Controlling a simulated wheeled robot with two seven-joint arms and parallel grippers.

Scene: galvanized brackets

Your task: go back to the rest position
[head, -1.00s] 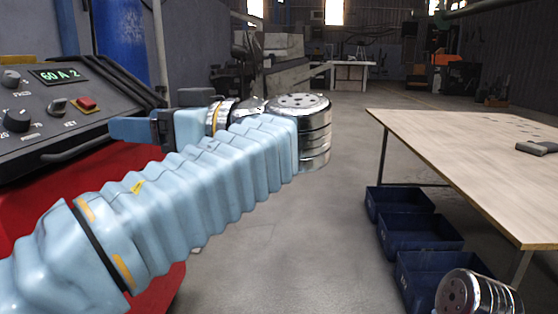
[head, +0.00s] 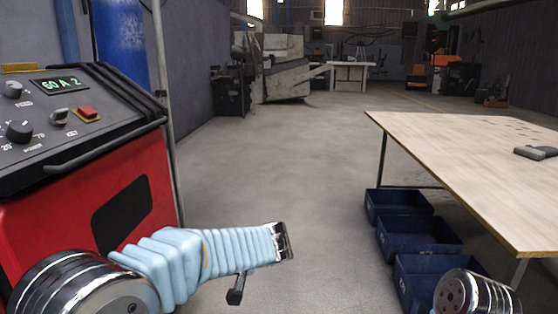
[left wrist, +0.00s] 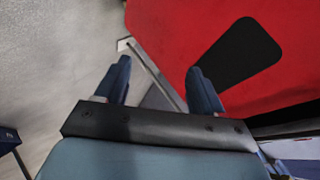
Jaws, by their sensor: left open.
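My left gripper (left wrist: 158,66) shows in the left wrist view, its two blue fingers apart with nothing between them. Beyond the fingers are the grey floor and the side of the red machine (left wrist: 150,20), which has a black panel. In the head view my left arm is low at the bottom left, in front of the red machine (head: 145,165); its gripper fingers cannot be made out there. Of my right arm only a metal joint shows at the bottom right; the right gripper is out of view.
The machine's control panel (head: 90,150) with knobs and a red button is at the left. A wooden-topped table (head: 450,150) stands at the right with grey pieces (head: 535,152) on it. Blue bins (head: 400,203) (head: 420,232) stand beside it. The floor between is clear.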

